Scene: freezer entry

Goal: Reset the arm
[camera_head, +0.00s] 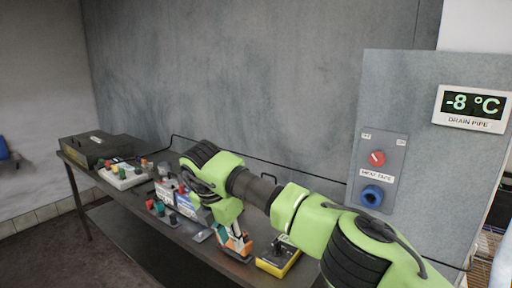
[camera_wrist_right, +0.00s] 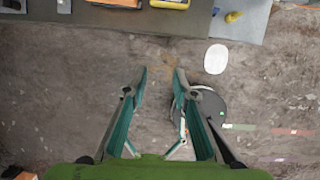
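My right arm (camera_head: 318,217), green and black, comes in from the lower right of the head view and reaches left across the workbench (camera_head: 122,228). Its far links bend downward over the front part of the bench. In the right wrist view, my right gripper (camera_wrist_right: 161,75) has its two teal fingers spread apart with nothing between them. Bare floor shows beyond the fingertips, and the bench edge runs along the top. In the head view I cannot clearly make out the fingers. My left gripper is in neither view.
Small devices, including a yellow one (camera_head: 279,260) and an orange one (camera_head: 246,243), lie on the bench close to my arm. A dark box (camera_head: 97,148) stands at its far left end. A grey panel carries a red knob (camera_head: 377,158), a blue knob (camera_head: 371,195) and a "-8 °C" display (camera_head: 472,104).

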